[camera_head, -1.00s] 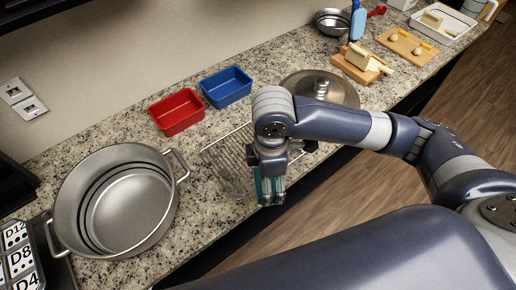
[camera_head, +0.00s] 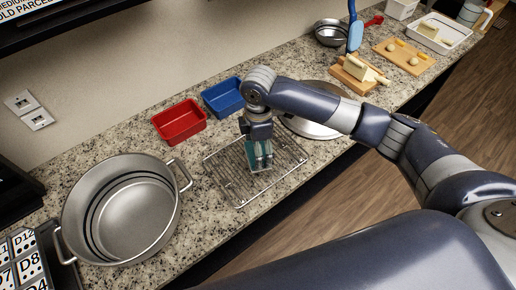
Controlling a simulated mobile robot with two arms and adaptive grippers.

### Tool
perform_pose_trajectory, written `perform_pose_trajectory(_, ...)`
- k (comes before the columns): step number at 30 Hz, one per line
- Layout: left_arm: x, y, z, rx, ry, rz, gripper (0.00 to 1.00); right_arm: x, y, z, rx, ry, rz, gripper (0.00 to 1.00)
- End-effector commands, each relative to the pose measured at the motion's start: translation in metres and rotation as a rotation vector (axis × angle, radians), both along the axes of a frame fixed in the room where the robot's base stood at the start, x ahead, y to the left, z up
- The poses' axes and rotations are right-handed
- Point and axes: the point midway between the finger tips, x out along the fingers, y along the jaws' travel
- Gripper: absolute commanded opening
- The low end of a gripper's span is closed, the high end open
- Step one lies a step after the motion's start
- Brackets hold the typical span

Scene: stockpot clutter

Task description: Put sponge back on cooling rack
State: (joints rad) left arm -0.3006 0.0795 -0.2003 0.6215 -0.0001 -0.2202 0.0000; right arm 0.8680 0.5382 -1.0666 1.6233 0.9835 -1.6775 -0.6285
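The cooling rack (camera_head: 232,178) is a wire grid lying on the granite counter, right of the large steel pot. My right gripper (camera_head: 263,161) reaches in from the right and points down over the middle of the rack. It is shut on a teal sponge (camera_head: 251,154), which shows around and between the fingers. The fingers and wrist partly hide the sponge. I cannot tell whether the sponge touches the wires. My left gripper is not in view.
The stockpot (camera_head: 122,208) stands left of the rack. A red bin (camera_head: 180,122) and a blue bin (camera_head: 223,96) sit behind it. A metal lid (camera_head: 312,128) lies to the right under my arm. Cutting boards (camera_head: 404,57) with food are farther right. The counter's front edge is close to the rack.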

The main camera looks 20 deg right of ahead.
Motion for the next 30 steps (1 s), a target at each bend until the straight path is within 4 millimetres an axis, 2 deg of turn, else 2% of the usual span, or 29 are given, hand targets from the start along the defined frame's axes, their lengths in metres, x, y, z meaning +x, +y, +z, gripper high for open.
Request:
perform_pose_trajectory(7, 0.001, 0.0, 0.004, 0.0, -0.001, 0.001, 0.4, 0.016, -0.003, 0.0, 0.0, -0.001, -0.001, 0.59)
perform_pose_trajectory(12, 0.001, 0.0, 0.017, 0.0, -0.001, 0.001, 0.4, 0.013, -0.003, -0.027, -0.002, 0.003, 0.0, 0.59)
perform_pose_trajectory(15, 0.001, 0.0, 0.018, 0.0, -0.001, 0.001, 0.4, 0.013, -0.003, -0.035, -0.002, 0.001, 0.001, 0.59)
perform_pose_trajectory(26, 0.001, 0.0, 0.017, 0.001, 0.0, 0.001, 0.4, 0.013, -0.003, -0.04, -0.001, 0.0, 0.001, 0.59)
perform_pose_trajectory(27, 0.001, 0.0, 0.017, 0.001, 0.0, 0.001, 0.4, 0.013, -0.003, -0.04, -0.001, -0.001, 0.001, 0.83)
perform_pose_trajectory(29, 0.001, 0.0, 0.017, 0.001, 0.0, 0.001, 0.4, 0.013, -0.003, -0.04, -0.001, -0.001, 0.001, 0.97)
perform_pose_trajectory(30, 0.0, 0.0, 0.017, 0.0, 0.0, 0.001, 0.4, 0.013, -0.003, -0.04, -0.001, -0.001, 0.001, 0.99)
